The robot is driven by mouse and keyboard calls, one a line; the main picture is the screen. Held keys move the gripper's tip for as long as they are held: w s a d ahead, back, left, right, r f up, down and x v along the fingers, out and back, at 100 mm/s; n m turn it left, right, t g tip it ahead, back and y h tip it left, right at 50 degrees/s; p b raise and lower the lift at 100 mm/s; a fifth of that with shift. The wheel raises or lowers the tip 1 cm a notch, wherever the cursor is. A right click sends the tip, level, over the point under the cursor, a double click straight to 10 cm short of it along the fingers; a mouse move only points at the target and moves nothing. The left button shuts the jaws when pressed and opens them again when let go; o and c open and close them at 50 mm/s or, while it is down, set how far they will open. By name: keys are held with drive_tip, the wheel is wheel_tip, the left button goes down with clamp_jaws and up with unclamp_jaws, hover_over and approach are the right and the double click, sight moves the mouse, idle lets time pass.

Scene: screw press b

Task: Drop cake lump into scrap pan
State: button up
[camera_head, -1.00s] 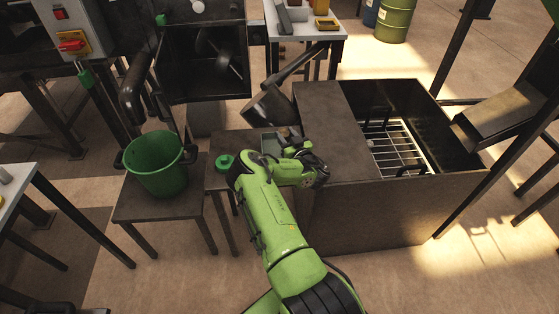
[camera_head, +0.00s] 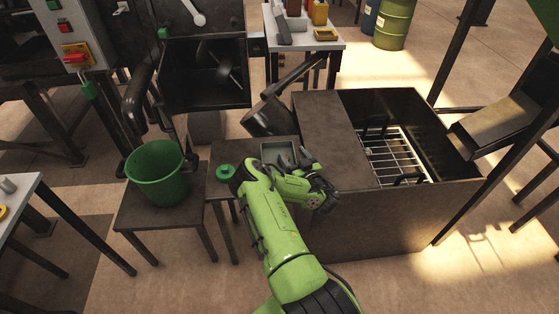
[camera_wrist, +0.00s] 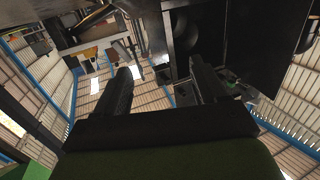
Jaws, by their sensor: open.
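I cannot make out a cake lump in either view.
A green bucket (camera_head: 158,174) stands on a stool at left. A green ring-shaped item (camera_head: 225,172) lies left of the pan. A dark chute (camera_head: 268,117) stands behind the pan. The large box (camera_head: 385,218) with a wire rack (camera_head: 393,156) is close on the right.

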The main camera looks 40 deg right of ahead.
drive_tip(key=p+v, duration=0.9)
drive_tip(key=p, duration=0.7)
drive_tip(key=shift+s, duration=0.3)
